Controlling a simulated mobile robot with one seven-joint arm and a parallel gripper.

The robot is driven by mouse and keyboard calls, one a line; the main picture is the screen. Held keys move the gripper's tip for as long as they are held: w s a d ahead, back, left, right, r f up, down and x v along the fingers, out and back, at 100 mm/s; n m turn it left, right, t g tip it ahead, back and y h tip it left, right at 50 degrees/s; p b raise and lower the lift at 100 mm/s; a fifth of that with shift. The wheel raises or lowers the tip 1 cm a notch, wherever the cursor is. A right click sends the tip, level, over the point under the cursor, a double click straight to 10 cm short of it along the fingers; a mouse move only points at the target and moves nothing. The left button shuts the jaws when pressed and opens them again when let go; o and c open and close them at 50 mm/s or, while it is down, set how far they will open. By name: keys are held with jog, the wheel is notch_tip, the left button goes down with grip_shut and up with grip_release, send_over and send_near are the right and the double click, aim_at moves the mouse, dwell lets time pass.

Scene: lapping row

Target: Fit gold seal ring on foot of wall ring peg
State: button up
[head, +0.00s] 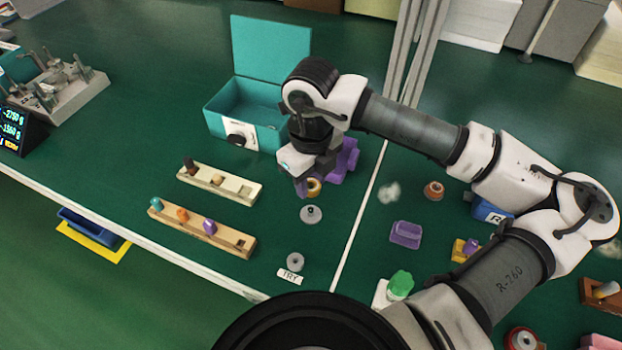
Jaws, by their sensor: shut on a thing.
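The gold seal ring (314,187) is at the fingertips of my gripper (308,187) in the head view. My gripper points down and is shut on the ring, which is partly hidden by a finger. Just below it in the picture is a grey round piece (311,214) with a small raised middle, standing on the green bench. A gap shows between it and the gold ring. A second grey ring-shaped piece (295,261) lies nearer, by a label reading TRY. I cannot tell for sure which piece is the wall ring peg.
An open teal box (219,118) stands behind my gripper, with a purple object (345,160) to the right. Two wooden racks (245,196) (227,238) with small coloured pieces are to the left. A purple block (406,235) and green-capped bottle (400,285) lie right of the white line.

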aim_at(311, 208)
jog(key=shift+f+b, duration=2.9)
jog(key=shift+b, duration=0.35)
jog(key=shift+b, duration=1.35)
jog(key=shift+f+b, duration=1.7)
jog(key=shift+b, duration=0.4)
jog(key=o, duration=1)
jog(key=shift+o, duration=0.2)
notch_tip(311, 208, up, 14)
jog(key=shift+p, duration=0.3)
jog(key=shift+s+f, duration=0.1)
